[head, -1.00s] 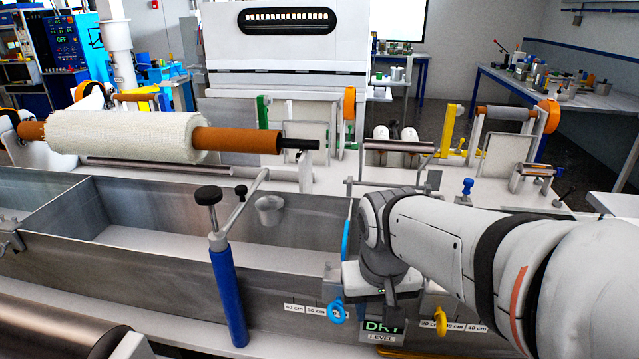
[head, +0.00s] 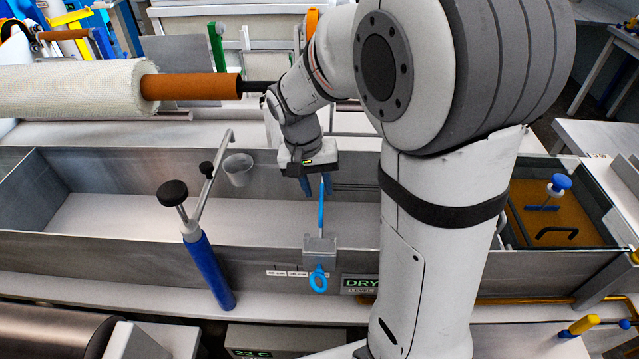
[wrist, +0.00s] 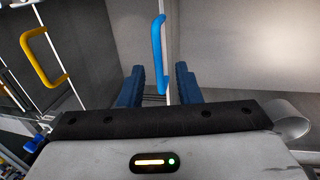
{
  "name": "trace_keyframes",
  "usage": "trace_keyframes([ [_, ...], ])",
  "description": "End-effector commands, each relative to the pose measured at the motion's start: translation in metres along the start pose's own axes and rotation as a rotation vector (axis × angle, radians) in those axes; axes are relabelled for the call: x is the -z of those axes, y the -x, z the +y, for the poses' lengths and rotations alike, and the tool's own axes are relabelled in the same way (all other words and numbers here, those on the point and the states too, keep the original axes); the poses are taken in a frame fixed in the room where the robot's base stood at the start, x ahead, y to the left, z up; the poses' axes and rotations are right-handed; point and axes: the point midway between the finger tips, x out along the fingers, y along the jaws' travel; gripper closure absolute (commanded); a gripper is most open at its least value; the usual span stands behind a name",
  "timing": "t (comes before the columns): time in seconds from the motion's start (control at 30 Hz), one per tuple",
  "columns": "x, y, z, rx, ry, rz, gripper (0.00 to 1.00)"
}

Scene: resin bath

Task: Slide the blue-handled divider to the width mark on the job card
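The blue handle (head: 321,207) of the divider stands out above the bath, in line with a blue ring knob (head: 318,278) on the bath's front wall. In the wrist view the blue handle (wrist: 157,45) runs down into the gap between my gripper's dark blue fingers (wrist: 160,80). The fingers stand apart, with space on both sides of the handle. In the head view my gripper (head: 316,186) points down over the bath at the handle's far end. A strip of width labels (head: 290,273) lies left of the ring knob, too small to read. I cannot make out the job card.
A yellow handle (wrist: 45,60) is at the left in the wrist view. A blue post (head: 210,270) with a black knob stands before the steel bath (head: 100,250). A grey cup (head: 238,169) hangs inside. A fabric roll (head: 75,88) lies behind. My arm hides the bath's right-centre.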

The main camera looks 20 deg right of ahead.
Motion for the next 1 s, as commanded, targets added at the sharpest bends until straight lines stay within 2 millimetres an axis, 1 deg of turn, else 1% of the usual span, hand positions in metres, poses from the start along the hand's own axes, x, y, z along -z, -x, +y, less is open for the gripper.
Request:
trace_keyframes([
  [0.03,-0.0006,-0.0046,0.0010,-0.002,-0.001,-0.003,0.69],
  [0.13,-0.0002,-0.0099,0.0011,0.000,-0.002,-0.001,0.69],
  [0.4,0.0000,-0.0118,0.0014,0.001,-0.003,0.000,0.69],
  [0.77,0.0001,-0.0117,0.0017,0.001,-0.004,0.000,0.99],
  [0.8,0.0001,-0.0117,0.0017,0.001,-0.004,0.000,1.00],
  [1.0,0.0002,-0.0116,0.0019,0.001,-0.004,0.000,1.00],
])
